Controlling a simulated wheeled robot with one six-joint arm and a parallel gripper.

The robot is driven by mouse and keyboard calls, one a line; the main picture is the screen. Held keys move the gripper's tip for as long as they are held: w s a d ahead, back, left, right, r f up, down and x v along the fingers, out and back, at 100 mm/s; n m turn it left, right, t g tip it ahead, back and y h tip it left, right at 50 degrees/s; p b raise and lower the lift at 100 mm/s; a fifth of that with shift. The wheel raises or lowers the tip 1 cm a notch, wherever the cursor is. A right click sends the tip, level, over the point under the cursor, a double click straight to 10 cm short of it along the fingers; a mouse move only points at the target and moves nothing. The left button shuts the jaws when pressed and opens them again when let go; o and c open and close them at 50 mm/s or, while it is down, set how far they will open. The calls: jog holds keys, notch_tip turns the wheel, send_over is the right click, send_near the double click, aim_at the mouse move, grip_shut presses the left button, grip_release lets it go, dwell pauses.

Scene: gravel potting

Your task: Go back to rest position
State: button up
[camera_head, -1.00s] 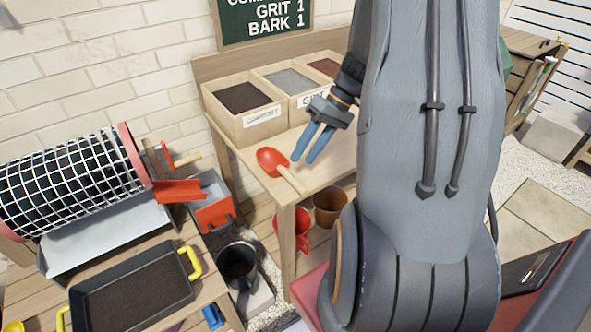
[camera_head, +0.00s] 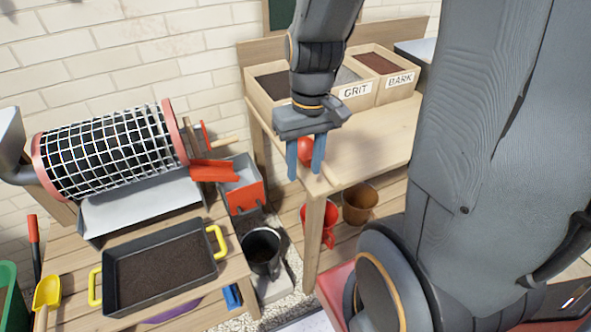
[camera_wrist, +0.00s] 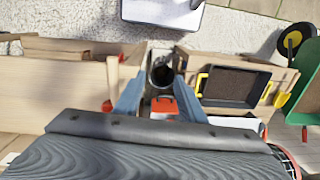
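My gripper (camera_head: 305,158) has two blue fingers pointing down, spread apart with nothing held between them. In the head view it hangs in front of the left end of the wooden bench (camera_head: 385,135).
Bins of compost, grit (camera_head: 352,88) and bark (camera_head: 388,70) stand at the bench's back. A mesh drum sieve (camera_head: 110,150) and a soil tray (camera_head: 160,270) with yellow handles are at left.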

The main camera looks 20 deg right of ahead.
jog(key=a, duration=0.1)
jog(key=s+a+t, duration=0.1)
jog(key=a, duration=0.1)
jog(key=shift+s+r+h, duration=0.1)
jog(key=shift+s+h, duration=0.05)
jog(key=shift+h, duration=0.15)
jog(key=shift+d, duration=0.15)
jog(key=shift+c, duration=0.7)
